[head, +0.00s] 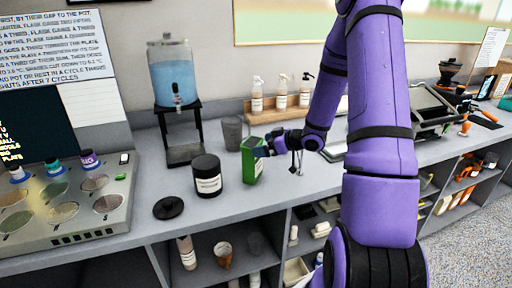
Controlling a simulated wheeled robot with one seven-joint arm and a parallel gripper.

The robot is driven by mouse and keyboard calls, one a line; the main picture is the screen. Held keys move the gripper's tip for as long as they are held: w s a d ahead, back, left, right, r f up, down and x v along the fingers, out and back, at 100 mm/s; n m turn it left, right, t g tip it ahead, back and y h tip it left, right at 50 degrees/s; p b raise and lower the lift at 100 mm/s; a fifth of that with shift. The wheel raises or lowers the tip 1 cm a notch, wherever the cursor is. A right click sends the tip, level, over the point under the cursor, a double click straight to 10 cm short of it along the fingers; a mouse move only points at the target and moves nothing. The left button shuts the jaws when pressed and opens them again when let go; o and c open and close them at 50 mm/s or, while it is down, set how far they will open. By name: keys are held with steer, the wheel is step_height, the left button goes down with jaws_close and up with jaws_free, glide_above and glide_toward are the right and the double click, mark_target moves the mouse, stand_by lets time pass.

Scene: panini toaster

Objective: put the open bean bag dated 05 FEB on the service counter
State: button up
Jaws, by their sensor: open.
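A green bag-like packet (250,168) with a pale label stands upright on the grey counter (225,198), right of a black canister. Its label is too small to read, so I cannot tell a date. My gripper (266,150) is open, at the right side of the green packet and overlapping its edge. I cannot tell whether the fingers are around the packet or only beside it. My purple arm comes in from the right and hides part of the counter.
The black canister (207,176) stands close left of the packet, with a black lid (168,208) lying nearby. A grey cup (232,133) and a blue water dispenser (171,75) are behind. Pump bottles (281,92) stand along the wall. The front counter edge is close.

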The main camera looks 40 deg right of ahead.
steer(key=v, duration=0.7)
steer(key=s+a+r+m+g+h, duration=0.1)
steer(key=a+r+m+h, duration=0.15)
steer(key=r+h, duration=0.4)
steer(key=s+a+r+m+g+h, duration=0.1)
steer(key=a+r+h, duration=0.2)
steer(key=r, duration=0.7)
steer(key=s+a+r+m+g+y, duration=0.1)
steer(key=s+a+r+g, duration=0.1)
steer(key=s+a, duration=0.6)
steer(key=s+a+r+m+g+y, duration=0.1)
steer(key=s+a+r+g+y, duration=0.1)
steer(key=s+a, duration=0.6)
steer(key=s+r, duration=0.1)
steer(key=s, duration=0.5)
steer(key=shift+r+g, duration=0.3)
steer(key=shift+r, duration=0.1)
